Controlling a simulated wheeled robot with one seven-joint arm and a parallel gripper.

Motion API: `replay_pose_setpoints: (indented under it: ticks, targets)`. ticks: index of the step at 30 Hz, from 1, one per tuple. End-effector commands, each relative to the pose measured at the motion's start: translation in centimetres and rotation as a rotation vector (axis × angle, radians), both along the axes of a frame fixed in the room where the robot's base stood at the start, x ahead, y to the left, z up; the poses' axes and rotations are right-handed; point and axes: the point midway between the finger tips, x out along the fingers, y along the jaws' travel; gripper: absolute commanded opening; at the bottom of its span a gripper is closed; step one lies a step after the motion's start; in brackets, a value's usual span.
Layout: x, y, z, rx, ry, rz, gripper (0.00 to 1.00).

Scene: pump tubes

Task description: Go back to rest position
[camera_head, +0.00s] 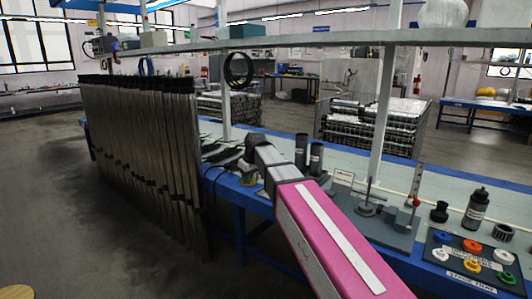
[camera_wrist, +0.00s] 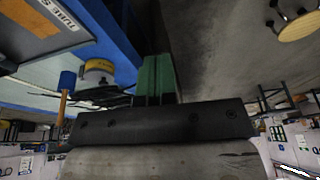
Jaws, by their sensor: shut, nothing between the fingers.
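My gripper (camera_wrist: 157,80) shows in the wrist view as two green fingers side by side, closed together with nothing held. It is beside the blue edge of the workbench (camera_wrist: 108,28), with grey floor to its right. In the head view my pink and white arm reaches over the bench; my gripper's fingers cannot be made out there. A row of tall dark tubes (camera_head: 150,150) stands upright on the left, apart from the arm.
The bench (camera_head: 232,187) holds two dark cylinders (camera_head: 316,158), a grey stand (camera_head: 368,208), a black bottle (camera_head: 476,208) and a black tray (camera_head: 451,280) with coloured rings. A shelf (camera_head: 330,38) runs above. A round wooden stool (camera_wrist: 298,24) stands on the floor. Open floor lies at the left.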

Motion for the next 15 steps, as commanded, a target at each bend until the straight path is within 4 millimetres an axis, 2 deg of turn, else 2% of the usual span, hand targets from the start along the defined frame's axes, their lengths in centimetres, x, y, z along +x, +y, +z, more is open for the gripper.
replay_pose_setpoints:
  ticks: [11,15]
  targets:
    - [-2.3,-5.9,-6.2,-0.026,0.054,-0.158,0.00]
    - [-4.3,-9.7,-10.0,-0.045,0.088,-0.261,0.00]
